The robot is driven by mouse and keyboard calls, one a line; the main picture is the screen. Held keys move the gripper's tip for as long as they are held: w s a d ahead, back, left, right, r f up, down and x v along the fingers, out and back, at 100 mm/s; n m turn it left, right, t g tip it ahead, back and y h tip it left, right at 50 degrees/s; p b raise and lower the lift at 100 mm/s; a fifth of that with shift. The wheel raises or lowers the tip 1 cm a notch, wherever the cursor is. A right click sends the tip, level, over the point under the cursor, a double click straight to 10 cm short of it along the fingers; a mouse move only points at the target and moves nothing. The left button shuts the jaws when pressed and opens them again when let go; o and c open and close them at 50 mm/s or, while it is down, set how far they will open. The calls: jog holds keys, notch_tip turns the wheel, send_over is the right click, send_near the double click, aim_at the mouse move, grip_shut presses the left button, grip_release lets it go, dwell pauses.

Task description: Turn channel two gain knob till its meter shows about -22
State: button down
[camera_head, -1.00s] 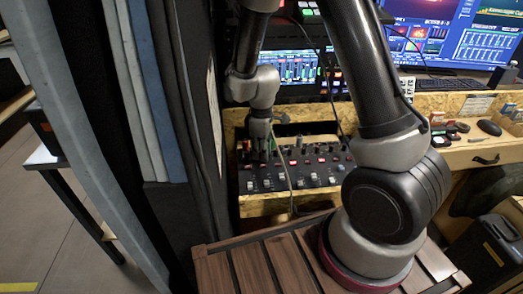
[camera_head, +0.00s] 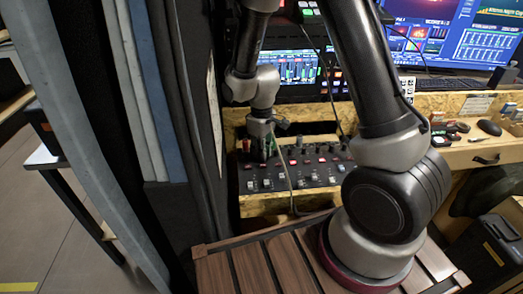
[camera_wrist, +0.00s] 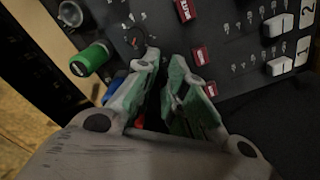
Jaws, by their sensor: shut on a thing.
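The black mixer panel (camera_head: 325,167) has rows of knobs, red buttons and white keys. My gripper (camera_head: 264,155) reaches down onto its left part. In the wrist view my gripper's green-padded fingers (camera_wrist: 168,98) are close together, shut on a knob that they mostly hide. I cannot tell which channel it belongs to. A green-capped knob (camera_wrist: 90,58) stands left of the fingers, apart from them. White keys (camera_wrist: 280,65) by the printed numbers 1 and 2 are at upper right. The meter screen (camera_head: 297,70) behind the mixer shows bars; its values are too small to read.
Red buttons (camera_wrist: 200,56) lie close to the right finger. A thin cable hangs past my wrist across the mixer. A dark curtain wall (camera_head: 190,120) stands close on the left. A wooden desk (camera_head: 465,155) with a mouse (camera_head: 489,128) is at right.

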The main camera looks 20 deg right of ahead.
jog(key=shift+m, duration=1.5)
jog(key=c, duration=1.7)
grip_release()
jog(key=shift+r, duration=0.1)
notch_tip(320, 180, up, 12)
